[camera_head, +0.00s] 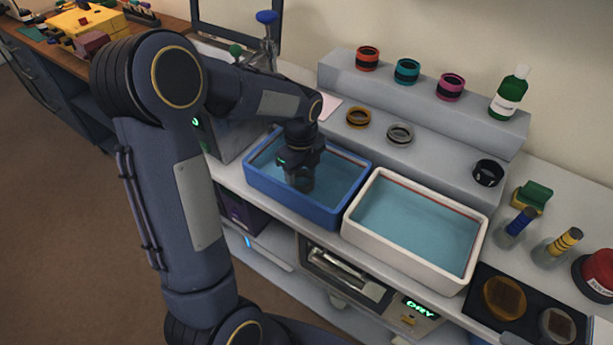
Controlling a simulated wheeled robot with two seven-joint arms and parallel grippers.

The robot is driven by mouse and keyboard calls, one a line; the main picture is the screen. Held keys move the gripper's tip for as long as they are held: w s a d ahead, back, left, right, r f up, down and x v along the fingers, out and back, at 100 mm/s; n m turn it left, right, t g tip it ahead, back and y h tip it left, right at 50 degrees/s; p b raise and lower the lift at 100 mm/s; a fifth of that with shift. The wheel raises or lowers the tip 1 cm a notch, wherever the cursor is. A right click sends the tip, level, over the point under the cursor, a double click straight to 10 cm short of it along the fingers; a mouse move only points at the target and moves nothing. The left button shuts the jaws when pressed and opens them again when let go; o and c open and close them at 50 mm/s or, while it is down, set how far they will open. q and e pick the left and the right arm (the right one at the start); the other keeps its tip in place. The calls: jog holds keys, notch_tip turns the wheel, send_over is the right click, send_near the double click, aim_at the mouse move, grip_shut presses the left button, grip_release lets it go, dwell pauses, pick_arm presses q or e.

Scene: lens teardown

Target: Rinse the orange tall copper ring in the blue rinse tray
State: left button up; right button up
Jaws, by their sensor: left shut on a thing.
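The blue rinse tray (338,205) stands on the bench left of a white tray and holds blue water. My left gripper (300,180) points down into it, at about water level. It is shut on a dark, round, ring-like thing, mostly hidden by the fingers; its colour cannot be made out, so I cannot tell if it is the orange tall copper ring. A red-orange ring with a dark band (367,58) stands on the upper step, and a copper-coloured ring (358,118) lies on the lower step. My right gripper is not in view.
The white tray (352,233) of water is close on the right. Behind are a teal ring (407,71), a magenta ring (450,87), a silver ring (399,134), a black ring (488,173) and a green bottle (509,95). Brushes and a dark mat are at right.

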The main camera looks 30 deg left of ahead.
pick_arm(q)
jog(key=shift+r, duration=0.15)
notch_tip(320, 180, up, 11)
jog(key=p, duration=0.9)
jog(key=shift+s+f, duration=0.1)
jog(key=shift+f, duration=0.1)
dwell(1.3)
